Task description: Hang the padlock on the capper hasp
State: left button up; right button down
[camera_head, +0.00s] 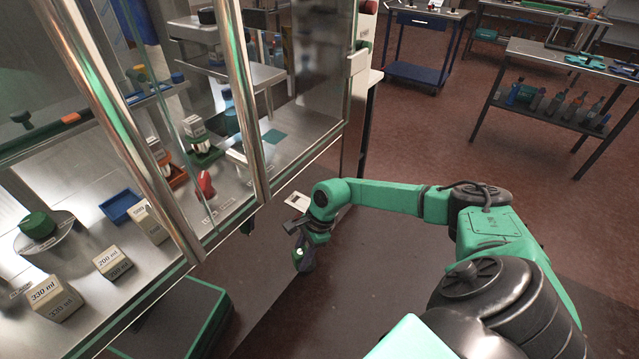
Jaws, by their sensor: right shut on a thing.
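My right gripper (303,258) is at the end of the green arm and points down, in front of the cabinet's right end. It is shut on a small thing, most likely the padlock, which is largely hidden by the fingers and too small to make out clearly. A small pale spot shows at the fingertips. The gripper hangs apart from the glass doors, over the dark floor. I cannot make out the capper hasp for certain. My left gripper is not in view.
The glass cabinet with metal door posts (245,100) fills the left. Inside stand labelled boxes (113,262), a blue tray (120,206) and a red piece (206,184). A green-edged dark box (180,318) is below.

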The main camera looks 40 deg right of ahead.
pick_arm(q)
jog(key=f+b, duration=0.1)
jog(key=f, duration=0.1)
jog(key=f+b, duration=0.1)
jog(key=b, duration=0.1)
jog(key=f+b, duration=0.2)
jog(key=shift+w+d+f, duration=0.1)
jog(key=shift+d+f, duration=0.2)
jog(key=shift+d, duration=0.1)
pick_arm(e)
jog(key=w+d+r+m+h, duration=0.4)
jog(key=d+m, duration=0.4)
jog(key=m, duration=0.7)
jog(key=w+d+r+m+h, duration=0.4)
jog(key=d+m, duration=0.4)
jog(key=m, duration=0.7)
jog(key=shift+w+d+r+m+t+h, duration=0.15)
jog(key=shift+w+r+m+t+h, duration=0.2)
jog(key=shift+w+r, duration=0.4)
jog(key=shift+s, duration=0.1)
pick_arm(q)
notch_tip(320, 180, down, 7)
jog(key=b, duration=0.7)
pick_arm(e)
notch_tip(320, 180, down, 10)
jog(key=shift+r, duration=0.25)
